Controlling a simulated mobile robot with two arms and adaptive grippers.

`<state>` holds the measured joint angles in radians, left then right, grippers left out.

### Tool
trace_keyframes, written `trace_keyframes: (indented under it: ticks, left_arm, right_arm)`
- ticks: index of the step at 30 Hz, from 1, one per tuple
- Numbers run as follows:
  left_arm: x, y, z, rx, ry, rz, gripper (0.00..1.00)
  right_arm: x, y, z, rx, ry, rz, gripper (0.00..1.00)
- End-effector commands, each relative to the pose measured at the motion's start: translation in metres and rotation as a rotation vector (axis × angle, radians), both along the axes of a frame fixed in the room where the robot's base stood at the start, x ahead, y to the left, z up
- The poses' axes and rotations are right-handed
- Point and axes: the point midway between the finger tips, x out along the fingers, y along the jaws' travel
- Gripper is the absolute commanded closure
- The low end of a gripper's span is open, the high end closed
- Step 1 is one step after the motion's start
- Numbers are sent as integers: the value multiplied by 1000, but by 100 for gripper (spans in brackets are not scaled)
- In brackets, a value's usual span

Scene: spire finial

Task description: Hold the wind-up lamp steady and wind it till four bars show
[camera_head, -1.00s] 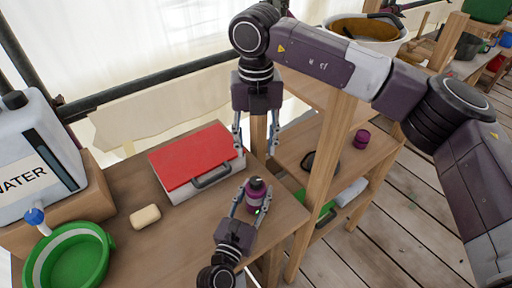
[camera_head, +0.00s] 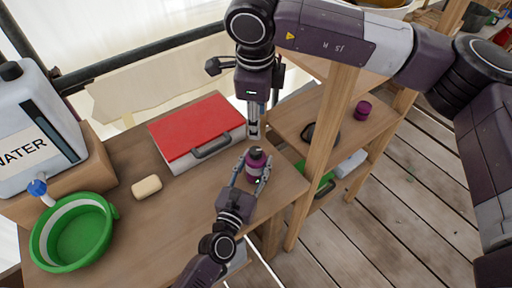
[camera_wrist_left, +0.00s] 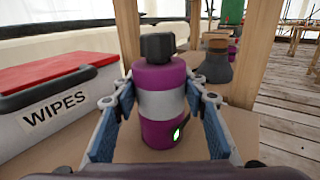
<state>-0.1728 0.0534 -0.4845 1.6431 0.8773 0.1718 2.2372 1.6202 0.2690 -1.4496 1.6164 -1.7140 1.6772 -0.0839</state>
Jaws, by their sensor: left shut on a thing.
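The wind-up lamp (camera_head: 256,165) stands upright on the wooden table near its right edge. It is a purple cylinder with a grey band and a black knob on top. In the left wrist view the lamp (camera_wrist_left: 160,82) shows a small lit green indicator low on its side; its bars are too small to count. My left gripper (camera_head: 253,174) is shut around the lamp, one finger on each side. My right gripper (camera_head: 253,134) points down just above the knob, apart from it. Its fingers overlap edge-on, so their opening is hidden.
A red-lidded wipes box (camera_head: 197,132) lies behind the lamp to the left. A soap bar (camera_head: 146,187), a green basin (camera_head: 72,232) and a water container (camera_head: 35,135) are further left. A wooden post (camera_head: 322,150) and shelf stand at the right, with a purple object (camera_head: 362,110) on it.

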Motion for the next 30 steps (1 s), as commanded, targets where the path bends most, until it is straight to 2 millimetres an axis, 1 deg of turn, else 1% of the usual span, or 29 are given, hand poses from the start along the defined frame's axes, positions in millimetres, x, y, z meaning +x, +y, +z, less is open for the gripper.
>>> trace_keyframes:
  ticks: [3,21,25,30]
  left_arm:
    - [0,0,0,0,0,0,89]
    - [0,0,0,0,0,0,89]
    - [0,0,0,0,0,0,89]
    - [0,0,0,0,0,0,89]
  right_arm:
    - [-4,-1,-1,-48,-29,229,58]
    - [-29,-2,-6,-358,-133,1371,58]
    - [-35,-2,-7,-420,-146,1563,58]
    - [-39,-3,-8,-473,-154,1714,58]
